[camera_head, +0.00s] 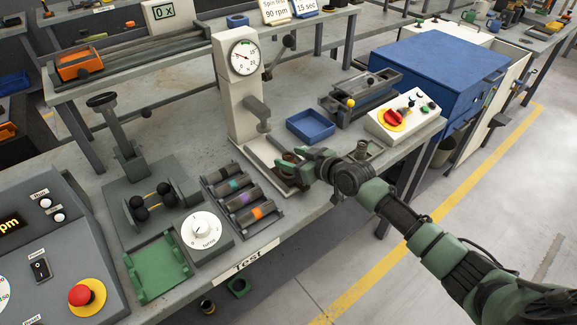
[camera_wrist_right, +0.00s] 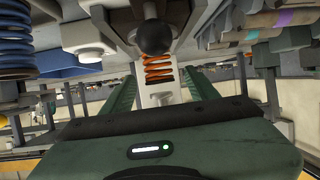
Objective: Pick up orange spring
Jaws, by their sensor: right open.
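An orange spring (camera_wrist_right: 158,70) shows in the right wrist view, ahead of my right gripper and between the lines of its two green fingers. A dark ball (camera_wrist_right: 154,38) is just above it in the picture. In the head view my right gripper (camera_head: 304,166) is at the base of the arbor press (camera_head: 240,110), its fingers pointing left. It is open, and I see no contact with the spring. I cannot make out the spring clearly in the head view. My left gripper is out of view.
A rack (camera_head: 241,194) of dark cylinders with coloured bands lies left of my gripper. A blue tray (camera_head: 311,126) and a control box (camera_head: 404,117) stand behind it. In the right wrist view, a blue spring (camera_wrist_right: 15,42) is at upper left.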

